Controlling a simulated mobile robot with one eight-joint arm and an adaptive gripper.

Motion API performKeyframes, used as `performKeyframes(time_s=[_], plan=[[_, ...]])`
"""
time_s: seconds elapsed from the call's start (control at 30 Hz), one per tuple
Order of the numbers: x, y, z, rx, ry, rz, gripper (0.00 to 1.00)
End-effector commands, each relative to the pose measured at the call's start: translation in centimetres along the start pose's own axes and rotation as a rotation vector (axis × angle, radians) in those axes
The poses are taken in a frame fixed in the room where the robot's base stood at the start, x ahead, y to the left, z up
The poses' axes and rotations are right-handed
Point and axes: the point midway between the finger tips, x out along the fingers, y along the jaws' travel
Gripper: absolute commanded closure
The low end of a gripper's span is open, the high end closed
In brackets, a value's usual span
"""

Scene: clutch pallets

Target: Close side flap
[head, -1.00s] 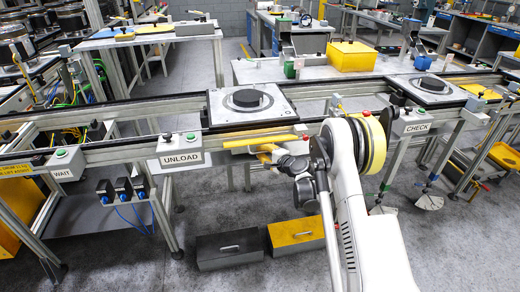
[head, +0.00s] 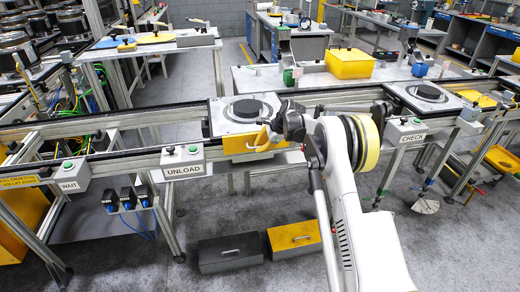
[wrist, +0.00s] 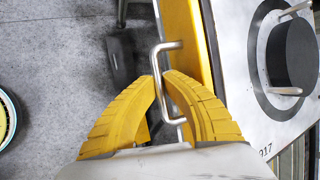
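The yellow side flap (head: 240,146) is at the front edge of the pallet (head: 222,116) at the UNLOAD station. Its broad face is turned toward the head camera. In the wrist view the flap (wrist: 187,40) is a yellow strip beside the pallet plate (wrist: 240,95), with a bent metal handle (wrist: 169,45) on it. My gripper (wrist: 159,82) has its two yellow ribbed fingers on either side of the handle bar, with the tips close together on it. In the head view my gripper (head: 264,137) is at the flap's front, and my arm partly hides its right end.
A black disc (head: 249,107) sits on the pallet. The UNLOAD button box (head: 184,165) is left of the flap. The CHECK box (head: 405,130) and a second pallet (head: 425,95) are to the right. Grey (head: 230,252) and yellow (head: 294,238) boxes stand on the floor below.

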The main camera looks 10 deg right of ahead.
Motion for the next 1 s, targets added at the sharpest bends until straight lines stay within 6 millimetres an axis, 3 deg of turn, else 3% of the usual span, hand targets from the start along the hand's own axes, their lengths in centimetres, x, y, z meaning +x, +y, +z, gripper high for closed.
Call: performKeyframes(time_s=[0.93,0.97,1.0], plan=[[-0.59,-0.91,0.45,-0.003,-0.003,-0.008,1.0],[-0.59,-0.92,0.45,-0.003,-0.003,-0.008,0.82],[-0.59,-0.91,0.45,-0.003,-0.003,-0.008,0.8]])
